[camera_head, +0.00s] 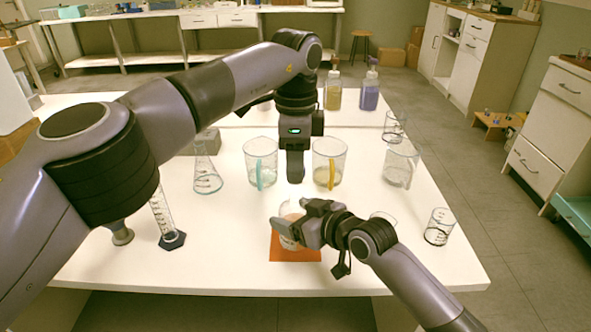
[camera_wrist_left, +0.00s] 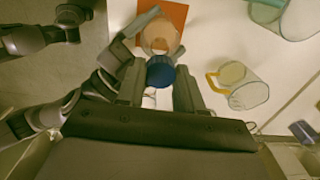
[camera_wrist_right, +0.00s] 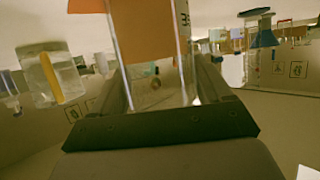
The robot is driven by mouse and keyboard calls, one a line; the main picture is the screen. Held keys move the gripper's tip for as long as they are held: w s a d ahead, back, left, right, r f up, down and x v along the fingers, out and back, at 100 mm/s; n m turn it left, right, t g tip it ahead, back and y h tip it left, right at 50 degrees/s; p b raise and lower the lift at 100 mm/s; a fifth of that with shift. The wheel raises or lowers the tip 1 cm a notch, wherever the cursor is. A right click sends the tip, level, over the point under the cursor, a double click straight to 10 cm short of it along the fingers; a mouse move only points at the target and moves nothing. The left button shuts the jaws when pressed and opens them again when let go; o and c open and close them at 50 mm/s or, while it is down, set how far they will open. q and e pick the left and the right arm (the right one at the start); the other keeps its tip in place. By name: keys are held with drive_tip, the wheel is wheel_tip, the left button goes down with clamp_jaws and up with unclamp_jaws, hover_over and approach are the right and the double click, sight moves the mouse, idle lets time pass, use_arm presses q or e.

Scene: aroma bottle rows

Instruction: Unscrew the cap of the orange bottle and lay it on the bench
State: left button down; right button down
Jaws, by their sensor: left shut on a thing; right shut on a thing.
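The orange bottle (camera_head: 289,210) stands upright on an orange mat (camera_head: 282,254) at the bench's front middle. It is clear glass with orange contents, close up in the right wrist view (camera_wrist_right: 150,35). My right gripper (camera_head: 300,228) is shut around its body and partly hides it. My left gripper (camera_head: 295,178) points down above the bottle. In the left wrist view, its fingers are shut on the blue cap (camera_wrist_left: 160,72), with the bottle (camera_wrist_left: 158,38) beyond. The cap appears apart from the bottle; the exact gap is hard to tell. The white bench (camera_head: 225,270) lies around them.
A teal-handled beaker (camera_head: 259,162) and a yellow-handled beaker (camera_head: 327,163) stand just behind. A flask (camera_head: 206,178) and a graduated cylinder (camera_head: 164,222) stand left; a small beaker (camera_head: 439,226) stands right. Bare bench lies at the front left and front right.

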unclamp_jaws()
drive_tip(key=p+v, duration=0.1)
drive_tip(key=v, duration=1.1)
